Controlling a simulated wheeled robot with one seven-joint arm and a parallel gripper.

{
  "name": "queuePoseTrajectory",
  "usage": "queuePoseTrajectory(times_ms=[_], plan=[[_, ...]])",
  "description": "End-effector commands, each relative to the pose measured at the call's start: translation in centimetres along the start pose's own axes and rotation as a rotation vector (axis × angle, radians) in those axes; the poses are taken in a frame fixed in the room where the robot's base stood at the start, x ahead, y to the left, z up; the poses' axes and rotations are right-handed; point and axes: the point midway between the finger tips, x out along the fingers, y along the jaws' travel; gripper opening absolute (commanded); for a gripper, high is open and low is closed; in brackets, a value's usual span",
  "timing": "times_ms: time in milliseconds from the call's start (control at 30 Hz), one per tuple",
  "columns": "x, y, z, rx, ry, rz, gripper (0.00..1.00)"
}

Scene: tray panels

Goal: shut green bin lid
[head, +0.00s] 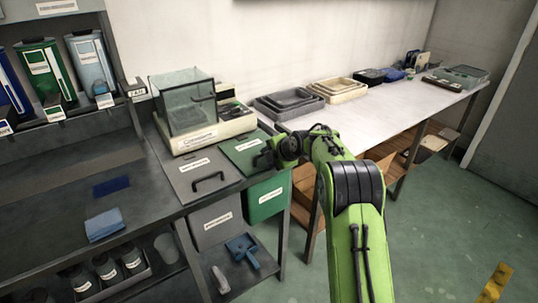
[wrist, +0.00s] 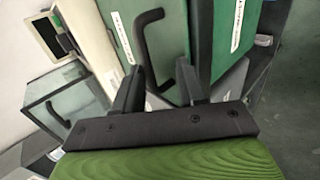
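The green bin lid (head: 243,148) lies about flat beside the grey lid in the head view; I cannot tell whether it is fully down. The green bin (head: 267,200) is below it, with a white label on its front. In the wrist view the lid (wrist: 168,28) has a black bar handle (wrist: 145,40). My gripper (wrist: 161,88) is open, its two black fingers wide apart, with the lower end of the handle showing between them. I cannot tell whether they touch it. In the head view my arm hides part of the lid's right side.
A grey lid with a black handle (head: 208,181) is left of the green one. A glass-sided box (head: 182,100) on a cream scale stands behind them. A white table (head: 400,105) with trays extends right. The floor (head: 435,210) at right is mostly clear.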

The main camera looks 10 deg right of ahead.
Motion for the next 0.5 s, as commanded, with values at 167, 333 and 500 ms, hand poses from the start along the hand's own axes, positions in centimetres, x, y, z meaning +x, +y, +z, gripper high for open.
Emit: queuePoseTrajectory(times_ms=[167,333,500], plan=[[-0.7,-1.0,0.2,0.011,0.0,-0.027,0.38],[-5.3,-0.6,0.2,0.009,-0.004,-0.016,0.38],[-10.3,-0.2,0.1,0.004,-0.004,-0.006,0.38]])
